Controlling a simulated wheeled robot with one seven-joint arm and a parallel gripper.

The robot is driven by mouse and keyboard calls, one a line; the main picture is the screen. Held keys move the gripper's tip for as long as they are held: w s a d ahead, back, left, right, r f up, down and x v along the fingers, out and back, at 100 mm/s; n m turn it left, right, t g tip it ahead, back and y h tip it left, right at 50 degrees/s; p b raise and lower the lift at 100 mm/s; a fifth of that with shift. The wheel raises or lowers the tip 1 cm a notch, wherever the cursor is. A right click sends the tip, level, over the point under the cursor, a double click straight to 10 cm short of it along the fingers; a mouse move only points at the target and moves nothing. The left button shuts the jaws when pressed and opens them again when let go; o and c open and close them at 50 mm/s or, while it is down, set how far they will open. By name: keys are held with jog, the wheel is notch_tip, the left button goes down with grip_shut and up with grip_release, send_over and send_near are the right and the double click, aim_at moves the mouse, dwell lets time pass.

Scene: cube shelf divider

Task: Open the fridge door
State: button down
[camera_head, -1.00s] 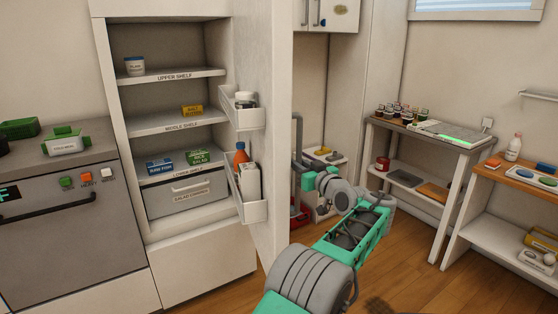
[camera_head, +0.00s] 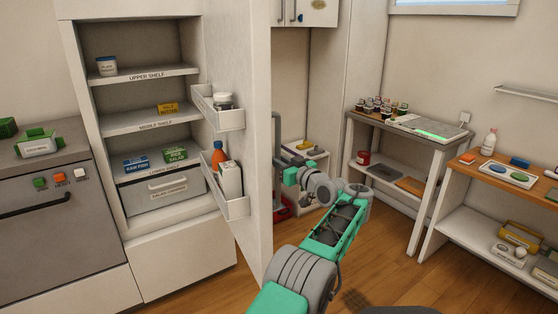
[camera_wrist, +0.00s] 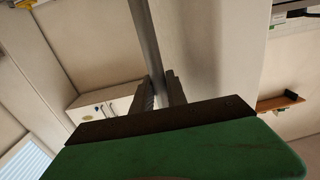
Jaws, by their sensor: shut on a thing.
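The fridge door (camera_head: 237,120) stands wide open, swung out toward me, with its inner side and door bins facing left. The fridge interior (camera_head: 150,88) shows several labelled shelves and a drawer. The grey vertical door handle (camera_head: 277,150) is on the outer face of the door, at its right in the head view. My gripper (camera_wrist: 160,92) is shut on the handle bar (camera_wrist: 145,40) in the wrist view, one finger on each side of it. In the head view the fingers are hard to make out beside the door.
A counter with an oven (camera_head: 45,200) stands left of the fridge. Door bins (camera_head: 220,110) hold jars and bottles. A side table (camera_head: 385,125) and a shelf unit (camera_head: 500,178) stand at the right. The wooden floor (camera_head: 390,255) between is clear.

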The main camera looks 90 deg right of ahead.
jog(key=c, duration=1.6)
grip_release()
jog(key=b+v, duration=0.1)
jog(key=v, duration=0.6)
jog(key=shift+s+a, duration=0.2)
jog(key=shift+a, duration=0.15)
